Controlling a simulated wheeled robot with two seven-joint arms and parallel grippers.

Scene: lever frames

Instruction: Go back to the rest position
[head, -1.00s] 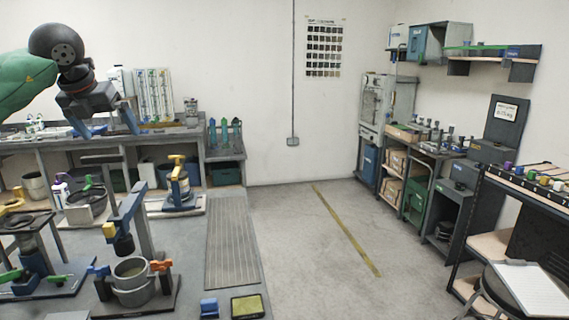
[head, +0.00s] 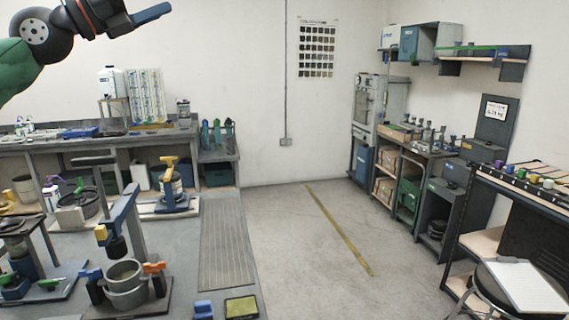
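My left gripper (head: 150,9) is at the top left of the head view, at the end of my green and black arm. One blue finger shows, pointing right; the other is cut off by the top edge. The visible finger stands out at the side of the gripper body, as when open, and I see nothing held. The gripper is in the air, clear of the benches. My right gripper is not in view.
Below is a grey bench with a lever frame (head: 123,213) over a metal pot (head: 124,275), and a yellow-topped device (head: 172,185). A back bench (head: 60,146) runs along the wall. Shelves and a stool (head: 500,285) stand at right. The middle floor is clear.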

